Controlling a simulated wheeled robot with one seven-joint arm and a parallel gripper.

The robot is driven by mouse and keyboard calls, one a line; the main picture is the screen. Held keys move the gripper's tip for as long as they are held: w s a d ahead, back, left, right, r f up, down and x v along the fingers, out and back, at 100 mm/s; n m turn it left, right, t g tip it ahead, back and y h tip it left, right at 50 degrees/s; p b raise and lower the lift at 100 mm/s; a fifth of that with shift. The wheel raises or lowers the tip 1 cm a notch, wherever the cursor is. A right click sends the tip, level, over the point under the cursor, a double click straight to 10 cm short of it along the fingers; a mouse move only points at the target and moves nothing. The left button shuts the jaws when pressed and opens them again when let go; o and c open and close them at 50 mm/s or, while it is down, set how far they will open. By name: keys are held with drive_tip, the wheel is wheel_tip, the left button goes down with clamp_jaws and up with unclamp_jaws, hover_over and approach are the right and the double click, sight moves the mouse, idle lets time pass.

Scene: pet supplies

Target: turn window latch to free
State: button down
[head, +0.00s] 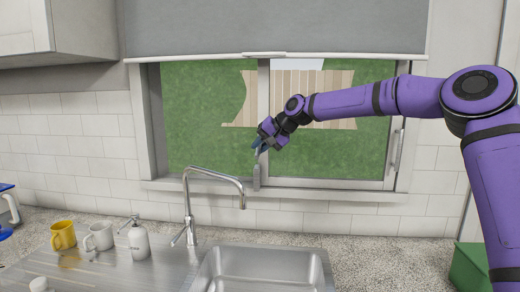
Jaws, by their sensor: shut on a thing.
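The window (210,120) is behind the sink, with a vertical frame bar in its middle. The window latch (257,155) is a small pale handle low on that middle bar. My gripper (258,147) reaches in from the right and is shut on the latch. The purple gripper body partly hides the latch, so its exact angle is hard to tell.
A tall faucet (214,173) stands in front of the window, left of my gripper. The sink (262,268) is below. Yellow and white mugs (63,235) and a soap dispenser (138,242) stand at left. A grey blind (275,28) hangs above the window.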

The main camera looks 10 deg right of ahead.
drive_tip(key=shift+r, duration=0.2)
idle(0.4)
drive_tip(key=c, duration=1.4)
unclamp_jaws()
drive_tip(key=v, duration=1)
drive_tip(key=shift+d+r, duration=0.25)
drive_tip(key=shift+d, duration=0.05)
